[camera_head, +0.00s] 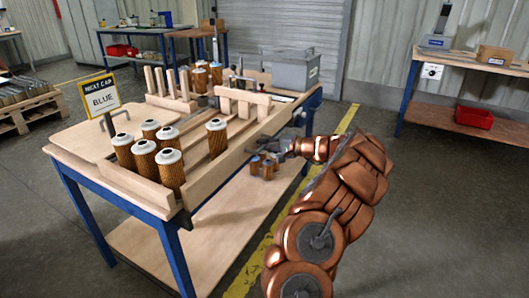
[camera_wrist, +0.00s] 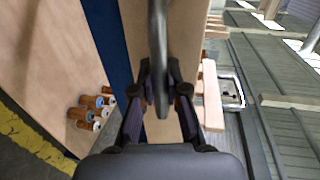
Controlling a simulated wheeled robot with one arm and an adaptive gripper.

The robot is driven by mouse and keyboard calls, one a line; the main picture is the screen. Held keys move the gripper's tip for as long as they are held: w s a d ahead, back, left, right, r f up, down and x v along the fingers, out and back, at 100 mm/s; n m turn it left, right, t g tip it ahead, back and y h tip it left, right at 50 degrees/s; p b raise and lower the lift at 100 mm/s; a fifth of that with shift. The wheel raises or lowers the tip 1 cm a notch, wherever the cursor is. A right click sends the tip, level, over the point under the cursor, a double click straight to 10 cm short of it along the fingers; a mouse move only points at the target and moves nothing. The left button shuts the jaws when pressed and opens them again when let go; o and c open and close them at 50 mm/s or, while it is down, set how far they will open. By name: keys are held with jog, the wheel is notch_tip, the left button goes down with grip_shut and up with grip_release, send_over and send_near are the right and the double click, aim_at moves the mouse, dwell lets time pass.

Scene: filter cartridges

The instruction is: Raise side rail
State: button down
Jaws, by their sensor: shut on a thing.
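The side rail (camera_head: 222,165) is a long wooden board along the right edge of the wooden workbench. It is upright on its edge, and its near end stands beside the group of cartridges. My gripper (camera_head: 263,151) is at the outer side of this rail. In the wrist view my gripper (camera_wrist: 161,100) is shut on a curved grey handle (camera_wrist: 157,40), which lies in front of a wooden board (camera_wrist: 185,30). How the handle joins the rail is hidden. Several orange pleated cartridges with pale caps (camera_head: 168,157) stand inside the near tray area.
A sign reading "NEXT CAP BLUE" (camera_head: 102,97) stands at the bench's left. A grey box (camera_head: 295,70) sits at the far right corner. Small cartridges (camera_head: 262,168) stand on the lower shelf, below my gripper. The floor to the right is clear up to another bench (camera_head: 460,60).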

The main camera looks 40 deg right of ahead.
jog(key=shift+d+r, duration=0.1)
jog(key=shift+r, duration=0.3)
jog(key=c, duration=1.2)
grip_release()
jog(key=shift+f, duration=0.1)
jog(key=v, duration=1.2)
